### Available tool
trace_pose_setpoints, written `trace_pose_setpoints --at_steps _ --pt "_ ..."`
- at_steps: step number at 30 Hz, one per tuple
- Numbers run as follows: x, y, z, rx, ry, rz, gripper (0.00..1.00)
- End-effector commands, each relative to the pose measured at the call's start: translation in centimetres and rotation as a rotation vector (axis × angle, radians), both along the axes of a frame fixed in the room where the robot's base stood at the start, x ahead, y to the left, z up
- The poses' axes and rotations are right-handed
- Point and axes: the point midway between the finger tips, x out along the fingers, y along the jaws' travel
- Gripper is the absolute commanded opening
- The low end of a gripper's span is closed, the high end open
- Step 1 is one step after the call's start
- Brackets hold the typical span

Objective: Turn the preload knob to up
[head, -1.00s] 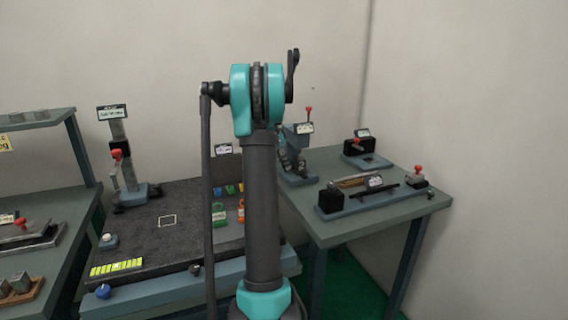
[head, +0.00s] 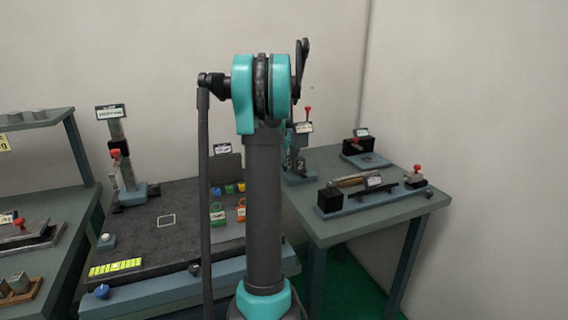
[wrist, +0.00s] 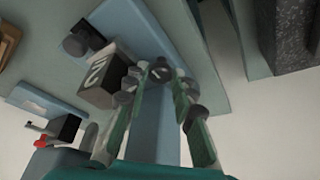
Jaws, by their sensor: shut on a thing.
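In the wrist view, the fingertips of my gripper (wrist: 160,78) meet around a small dark round knob (wrist: 161,67) on the blue-grey base. The gripper is shut on this knob, which looks like the preload knob; its label and pointer direction cannot be read. In the head view the chuck fixture (head: 298,166) stands at the left end of the right-hand table, partly behind my arm. My gripper is hidden there.
A dark cylinder (wrist: 75,45) lies left of the block. The right-hand table (head: 385,215) also carries a long bar fixture (head: 362,198) and a small black fixture (head: 358,148). A dark-topped bench (head: 150,240) stands left of it. Bare table lies between the fixtures.

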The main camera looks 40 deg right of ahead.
Motion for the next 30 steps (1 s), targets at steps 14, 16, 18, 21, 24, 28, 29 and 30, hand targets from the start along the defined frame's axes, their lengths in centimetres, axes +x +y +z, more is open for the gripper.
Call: trace_pose_setpoints --at_steps 14,16,18,21,24,28,29,30 --pt "0.0 0.0 -0.1 0.001 0.0 0.009 0.29" --pt "0.0 0.0 0.0 0.001 0.0 0.009 0.34" --pt "0.0 0.0 0.0 0.001 0.0 0.009 0.34" --pt "0.0 0.0 0.0 0.001 0.001 0.009 0.34" --pt "0.0 0.0 0.0 0.001 0.0 0.008 0.34" --pt "-0.2 0.3 0.8 0.001 0.0 0.009 0.34" --pt "-0.3 0.4 1.2 0.001 0.001 0.009 0.34" --pt "-0.4 0.6 1.7 0.001 0.0 0.009 0.34"
